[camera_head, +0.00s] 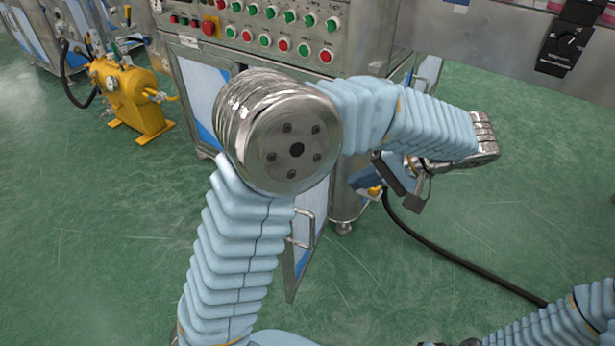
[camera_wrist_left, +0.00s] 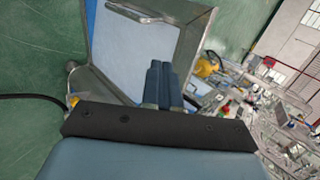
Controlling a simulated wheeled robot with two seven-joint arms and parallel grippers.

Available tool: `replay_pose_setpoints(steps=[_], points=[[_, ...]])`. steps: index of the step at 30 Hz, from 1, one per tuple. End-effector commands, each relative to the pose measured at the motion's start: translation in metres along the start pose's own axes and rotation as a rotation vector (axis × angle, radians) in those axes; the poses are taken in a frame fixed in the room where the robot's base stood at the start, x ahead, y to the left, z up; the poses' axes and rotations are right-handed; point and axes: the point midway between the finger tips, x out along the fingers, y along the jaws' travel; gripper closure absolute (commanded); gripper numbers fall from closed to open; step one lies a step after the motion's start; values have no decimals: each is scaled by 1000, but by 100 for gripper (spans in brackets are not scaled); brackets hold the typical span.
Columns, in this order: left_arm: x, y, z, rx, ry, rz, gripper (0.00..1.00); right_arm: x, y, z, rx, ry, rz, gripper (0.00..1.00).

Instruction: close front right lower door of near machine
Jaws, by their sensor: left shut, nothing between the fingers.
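The near machine (camera_head: 345,195) is a metal cabinet with a button panel on top. Its lower door (camera_head: 300,262), a pale panel with a blue edge and a bar handle (camera_head: 311,228), stands swung open toward me, partly hidden behind my left arm. My left gripper (camera_head: 364,180) is beside the machine's right corner, to the right of the door, with its fingers together and empty. In the left wrist view the shut fingers (camera_wrist_left: 160,70) lie in front of a pale framed panel (camera_wrist_left: 125,50) with a handle; contact cannot be told. My right gripper is out of view.
Red and green buttons (camera_head: 290,30) line the machine's top. A yellow pump unit (camera_head: 128,85) stands on the floor at left. A black hose (camera_head: 450,255) runs over the green floor at right. The floor in front is mostly clear. My right arm shows at lower right.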

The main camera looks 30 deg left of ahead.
Motion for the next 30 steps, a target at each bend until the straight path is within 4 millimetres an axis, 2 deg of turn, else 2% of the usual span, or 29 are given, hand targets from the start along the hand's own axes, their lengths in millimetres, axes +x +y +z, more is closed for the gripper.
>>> replay_pose_setpoints(steps=[5, 16, 21, 30], points=[[25, 0, 1, 2, -5, 0, 100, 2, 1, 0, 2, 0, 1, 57], [102, -1, 1, 3, -5, 1, 100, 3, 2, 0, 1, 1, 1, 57], [118, -19, 1, 3, -4, 2, 100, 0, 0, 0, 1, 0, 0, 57], [127, -26, 1, 4, -2, 2, 100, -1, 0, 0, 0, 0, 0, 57]])
